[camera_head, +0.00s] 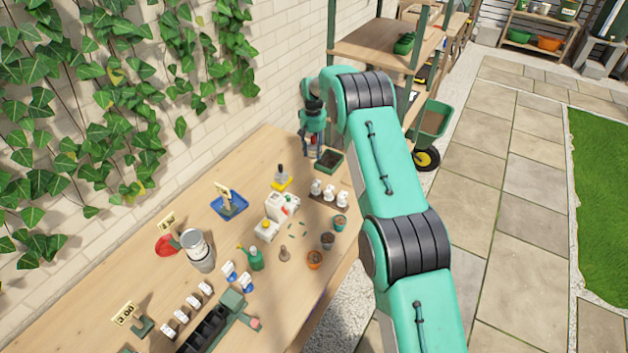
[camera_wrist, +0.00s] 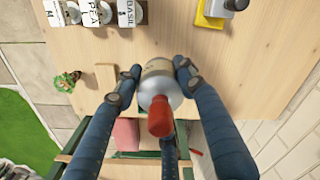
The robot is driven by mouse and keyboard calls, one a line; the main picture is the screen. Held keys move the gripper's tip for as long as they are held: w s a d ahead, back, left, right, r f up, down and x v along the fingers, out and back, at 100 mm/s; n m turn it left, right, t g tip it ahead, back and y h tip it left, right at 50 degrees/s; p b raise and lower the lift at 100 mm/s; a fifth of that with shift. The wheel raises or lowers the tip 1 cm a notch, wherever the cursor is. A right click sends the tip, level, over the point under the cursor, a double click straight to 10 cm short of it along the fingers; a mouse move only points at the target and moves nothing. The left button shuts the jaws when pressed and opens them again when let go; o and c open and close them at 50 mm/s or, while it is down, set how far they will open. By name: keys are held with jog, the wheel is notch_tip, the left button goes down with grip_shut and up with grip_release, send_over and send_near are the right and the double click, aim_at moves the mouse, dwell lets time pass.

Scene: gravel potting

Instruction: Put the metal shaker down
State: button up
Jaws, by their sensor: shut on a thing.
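The metal shaker (camera_wrist: 160,92) is between the fingers of my gripper (camera_wrist: 154,80) in the wrist view. It has a silver-grey rounded body with a tan band and a red end pointing toward the camera. Fingers press on both sides of it. In the head view my gripper (camera_head: 312,146) is over the far end of the wooden table (camera_head: 262,152), beside a green tray of dark soil (camera_head: 330,161). The shaker is mostly hidden there by the fingers. I cannot tell whether its base touches the table.
White labelled containers (camera_head: 328,192) stand in a row near the tray. A yellow-based tool (camera_head: 281,182) is to their left. Several small pots (camera_head: 327,240) line the right edge. A shelf (camera_head: 385,45) rises behind the far end. Bare wood lies around the gripper's left side.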

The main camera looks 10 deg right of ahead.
jog(key=f, duration=0.5)
jog(key=shift+w+d, duration=0.25)
jog(key=shift+w, duration=0.1)
jog(key=shift+f, duration=0.1)
jog(key=shift+f, duration=3.1)
jog(key=shift+s+f, duration=0.1)
jog(key=shift+f, duration=0.05)
jog(key=shift+f, duration=1.7)
jog(key=shift+f, duration=0.2)
jog(key=o, duration=1.2)
